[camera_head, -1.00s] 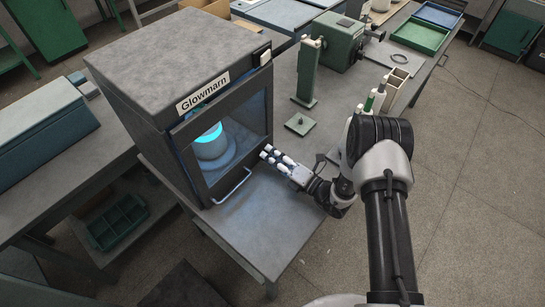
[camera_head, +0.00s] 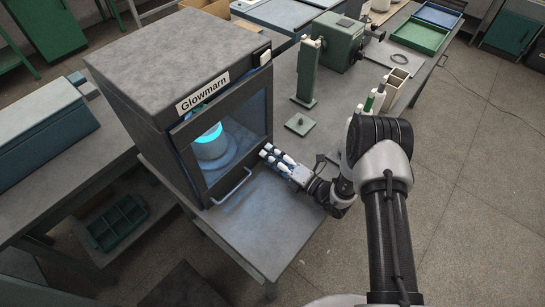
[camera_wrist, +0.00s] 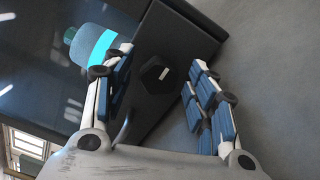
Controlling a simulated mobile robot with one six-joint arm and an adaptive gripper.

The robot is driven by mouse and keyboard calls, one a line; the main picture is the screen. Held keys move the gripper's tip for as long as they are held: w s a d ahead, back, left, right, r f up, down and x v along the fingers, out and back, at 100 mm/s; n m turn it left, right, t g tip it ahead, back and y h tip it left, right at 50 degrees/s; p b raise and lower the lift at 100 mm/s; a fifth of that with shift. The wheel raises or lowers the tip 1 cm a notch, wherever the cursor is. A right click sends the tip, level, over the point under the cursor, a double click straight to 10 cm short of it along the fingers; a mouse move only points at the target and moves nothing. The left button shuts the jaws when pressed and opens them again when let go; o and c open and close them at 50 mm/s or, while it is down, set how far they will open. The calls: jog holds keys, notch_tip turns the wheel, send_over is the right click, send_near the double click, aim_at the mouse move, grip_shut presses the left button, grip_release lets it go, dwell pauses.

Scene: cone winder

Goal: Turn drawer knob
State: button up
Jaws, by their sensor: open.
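In the wrist view a black hexagonal knob (camera_wrist: 150,77) with a small white mark sits on the dark front frame of the cabinet. My gripper (camera_wrist: 160,62) is open and empty. One finger shows on each side of the knob, and both appear apart from it. In the head view my gripper (camera_head: 266,152) points at the lower right corner of the front of the grey cabinet (camera_head: 185,45) labelled "Glowmarn". The knob cannot be made out there.
Behind the cabinet's window stands a pale cylinder (camera_head: 210,143) with a glowing cyan band. A bar handle (camera_head: 232,188) is on the front's lower edge. A green post (camera_head: 308,75) stands on the bench behind my gripper. The bench top (camera_head: 262,222) before the cabinet is clear.

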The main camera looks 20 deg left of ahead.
jog(key=v, duration=1.2)
dwell(0.5)
